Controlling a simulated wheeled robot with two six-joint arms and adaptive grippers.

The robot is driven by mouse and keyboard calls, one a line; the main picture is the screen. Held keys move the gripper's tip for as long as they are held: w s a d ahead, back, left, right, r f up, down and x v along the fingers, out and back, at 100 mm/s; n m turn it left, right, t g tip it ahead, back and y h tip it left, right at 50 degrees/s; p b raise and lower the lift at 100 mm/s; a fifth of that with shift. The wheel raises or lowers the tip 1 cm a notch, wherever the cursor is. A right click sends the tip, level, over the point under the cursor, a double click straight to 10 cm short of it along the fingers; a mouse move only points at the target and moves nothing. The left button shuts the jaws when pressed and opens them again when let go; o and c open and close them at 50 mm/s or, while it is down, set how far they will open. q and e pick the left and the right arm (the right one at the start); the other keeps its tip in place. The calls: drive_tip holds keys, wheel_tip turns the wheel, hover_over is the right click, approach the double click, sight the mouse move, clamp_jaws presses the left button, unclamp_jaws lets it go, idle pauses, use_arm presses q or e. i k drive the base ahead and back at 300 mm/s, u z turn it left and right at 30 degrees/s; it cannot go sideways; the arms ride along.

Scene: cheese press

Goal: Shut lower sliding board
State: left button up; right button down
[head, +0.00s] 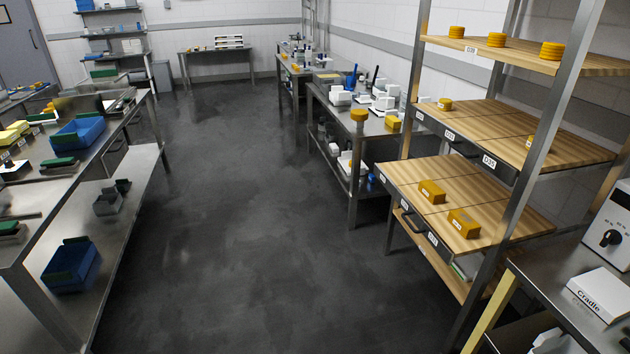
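A metal rack on the right holds wooden boards with dark, labelled front edges. The lower sliding board (400,175) carries two orange cheese blocks, one further back (432,191) and one nearer (464,223). Its front edge, with a dark handle (412,226), appears to stick out a little past the rack's front posts toward the aisle. The upper sliding board (490,118) looks closer to flush with the posts and carries small orange cheeses. Neither of my grippers shows in the head view.
A fixed-looking top shelf (590,66) holds stacks of orange discs. A steel table with a white Cradle box (598,295) stands at the lower right. A workbench with blue bins (78,133) lies left. The dark floor aisle (240,230) between is clear.

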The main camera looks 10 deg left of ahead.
sight(467, 187)
drive_tip(key=u, duration=0.8)
drive_tip(key=i, duration=0.8)
drive_tip(key=u, duration=0.65)
drive_tip(key=i, duration=1.15)
drive_tip(key=z, duration=0.5)
drive_tip(key=i, duration=0.85)
drive_tip(key=z, duration=1.3)
drive_tip(key=i, duration=0.55)
drive_tip(key=z, duration=0.65)
